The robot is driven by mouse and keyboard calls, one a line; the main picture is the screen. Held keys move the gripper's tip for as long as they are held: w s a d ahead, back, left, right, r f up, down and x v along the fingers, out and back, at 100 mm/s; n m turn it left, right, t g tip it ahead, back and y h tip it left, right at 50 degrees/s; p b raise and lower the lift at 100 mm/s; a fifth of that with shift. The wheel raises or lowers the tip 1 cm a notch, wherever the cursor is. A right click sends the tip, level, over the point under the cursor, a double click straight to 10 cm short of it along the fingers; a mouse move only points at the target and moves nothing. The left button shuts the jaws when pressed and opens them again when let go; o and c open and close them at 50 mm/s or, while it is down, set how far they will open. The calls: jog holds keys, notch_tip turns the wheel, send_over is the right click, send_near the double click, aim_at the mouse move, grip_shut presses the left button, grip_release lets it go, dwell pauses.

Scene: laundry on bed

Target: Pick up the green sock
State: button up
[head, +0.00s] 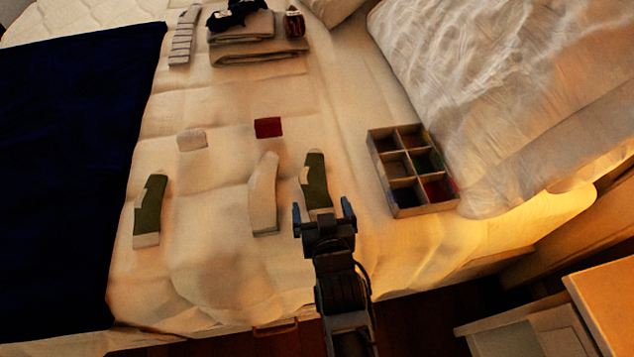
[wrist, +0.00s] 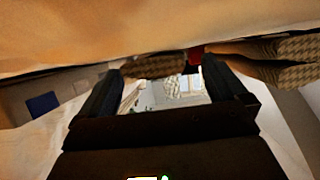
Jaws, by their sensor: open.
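Two green socks with pale patches lie on the bed. One green sock (head: 316,182) lies just beyond my gripper (head: 323,209), and its near end shows between the fingers. The other green sock (head: 149,212) lies further left. My gripper is open, with one finger on each side of the nearer sock's end in the head view. In the wrist view my gripper (wrist: 160,82) has a textured brownish cloth piece (wrist: 155,66) between its fingertips, which seems to be that sock. I cannot tell whether the fingers touch it.
A cream sock (head: 263,195) lies left of my gripper. A divided box (head: 407,208) stands to the right, near the pillow. A red folded cloth (head: 268,127) and a pale one (head: 191,140) lie further back. A dark blue blanket (head: 70,170) covers the left side.

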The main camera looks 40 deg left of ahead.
jog(key=c, duration=1.1)
jog(key=shift+r, duration=0.1)
